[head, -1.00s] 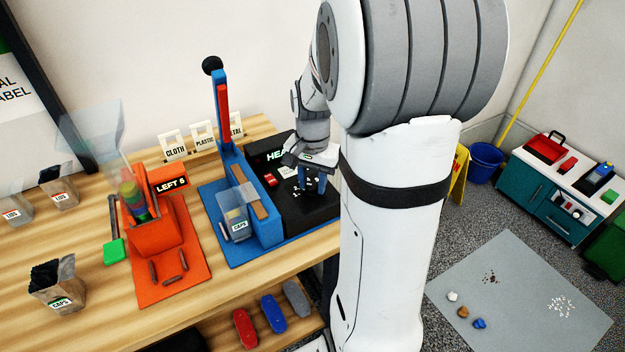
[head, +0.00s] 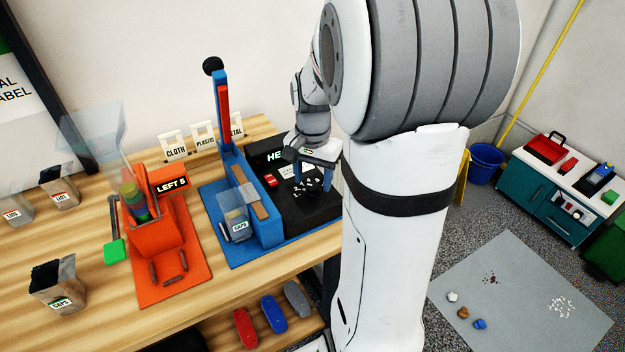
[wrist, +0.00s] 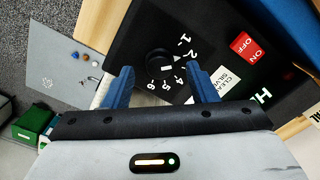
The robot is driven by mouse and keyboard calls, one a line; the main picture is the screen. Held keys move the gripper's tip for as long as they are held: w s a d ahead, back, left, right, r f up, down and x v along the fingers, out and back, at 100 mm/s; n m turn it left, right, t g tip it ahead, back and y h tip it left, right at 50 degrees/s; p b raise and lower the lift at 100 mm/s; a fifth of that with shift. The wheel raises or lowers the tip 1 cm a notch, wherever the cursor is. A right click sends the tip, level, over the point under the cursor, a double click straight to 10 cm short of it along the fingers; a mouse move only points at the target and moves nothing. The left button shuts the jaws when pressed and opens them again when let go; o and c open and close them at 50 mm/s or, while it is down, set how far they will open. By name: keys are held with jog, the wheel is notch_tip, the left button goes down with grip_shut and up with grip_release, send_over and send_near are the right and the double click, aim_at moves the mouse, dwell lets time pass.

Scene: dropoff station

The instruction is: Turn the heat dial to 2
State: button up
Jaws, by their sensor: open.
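The heat dial (wrist: 158,62) is a round black knob with a white mark, in the wrist view. White numbers lie around its right and near sides, with 1 and 2 to the right and 4, 5 and 6 nearer me. The mark points roughly right; I cannot tell exactly which number it meets. My gripper (wrist: 160,70) is open, its two blue fingers on either side of the dial, with no clear contact. In the head view my gripper (head: 312,176) hangs over the black heat panel (head: 296,218), and the dial is mostly hidden there.
A red ON/OFF switch (wrist: 246,46) sits on the panel right of the dial. In the head view, a blue press with a tall lever (head: 223,110) stands left of the panel. An orange machine (head: 155,232) stands farther left on the wooden bench (head: 95,290).

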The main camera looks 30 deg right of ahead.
aim_at(313, 185)
notch_tip(313, 185, up, 6)
jog(key=shift+r, duration=0.15)
dwell(0.5)
